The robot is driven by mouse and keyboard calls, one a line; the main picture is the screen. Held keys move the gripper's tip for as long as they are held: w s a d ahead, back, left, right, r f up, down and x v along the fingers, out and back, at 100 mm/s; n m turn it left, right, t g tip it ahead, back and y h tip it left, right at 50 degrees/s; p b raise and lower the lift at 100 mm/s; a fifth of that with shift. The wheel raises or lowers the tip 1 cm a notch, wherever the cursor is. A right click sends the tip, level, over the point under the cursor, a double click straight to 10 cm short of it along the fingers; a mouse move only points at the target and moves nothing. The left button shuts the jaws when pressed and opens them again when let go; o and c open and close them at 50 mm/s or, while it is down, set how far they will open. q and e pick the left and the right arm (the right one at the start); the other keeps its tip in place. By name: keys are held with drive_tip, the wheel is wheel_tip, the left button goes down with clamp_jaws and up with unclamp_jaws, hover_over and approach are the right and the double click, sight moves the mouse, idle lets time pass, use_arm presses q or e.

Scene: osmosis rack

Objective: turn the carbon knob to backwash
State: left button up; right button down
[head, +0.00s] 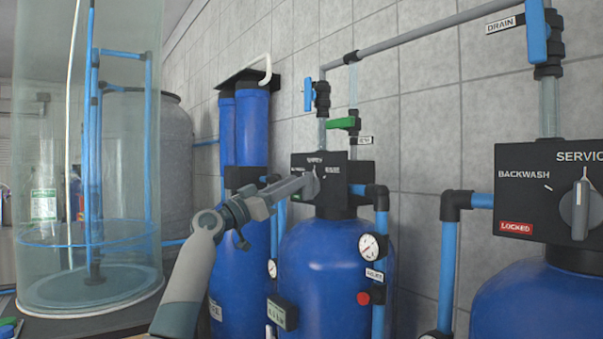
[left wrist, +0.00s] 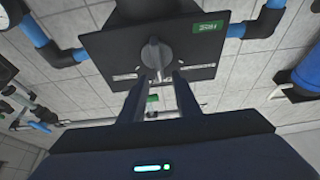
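A black control panel (head: 340,169) sits on top of the middle blue tank, with a grey knob (head: 313,181) on its face. In the left wrist view the same panel appears upside down, with a green label (left wrist: 208,27) and the knob (left wrist: 156,54) roughly at its centre. The knob's grip looks about vertical. My left gripper (head: 302,185) reaches the knob from the front left. In the left wrist view its two fingers (left wrist: 160,84) are apart, with the knob at their tips; contact cannot be told. The panel's lettering is too small to read surely. My right gripper is out of view.
A second panel (head: 530,208) at the right reads BACKWASH and SERVICE, with a red LOCKED label (head: 515,227) and its own knob (head: 581,208). Blue pipes (head: 376,225) and a gauge (head: 368,247) stand right of the middle panel. A clear cylinder (head: 120,190) stands left.

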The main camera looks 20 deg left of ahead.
sight(309, 186)
use_arm(q)
drive_tip(key=p+x, duration=0.1)
drive_tip(key=x, duration=0.2)
drive_tip(key=shift+d, duration=0.1)
drive_tip(key=shift+c, duration=0.3)
clamp_jaws()
